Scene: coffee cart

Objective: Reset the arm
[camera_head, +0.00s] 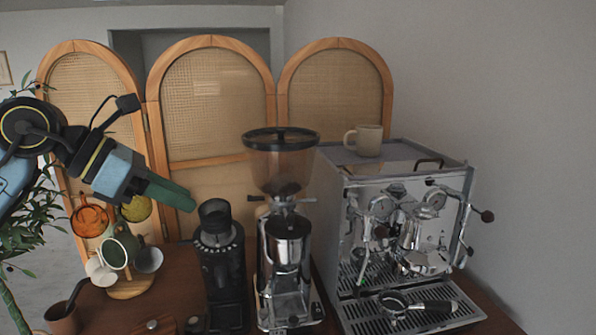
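My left arm comes in from the left, and my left gripper (188,203) points down and to the right with its dark green fingers together and nothing visible between them. Its tips are in the air, just left of and slightly above the top of the black grinder (222,265). The gripper's blue-grey body is in front of the folding screen in the picture. My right gripper is not in view.
A hopper grinder (287,250) stands beside the black grinder. The espresso machine (400,220) is on the right, with a beige cup (364,140) on top and a portafilter (415,305) on its drip tray. A cup tree (130,285) with several cups stands below my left arm.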

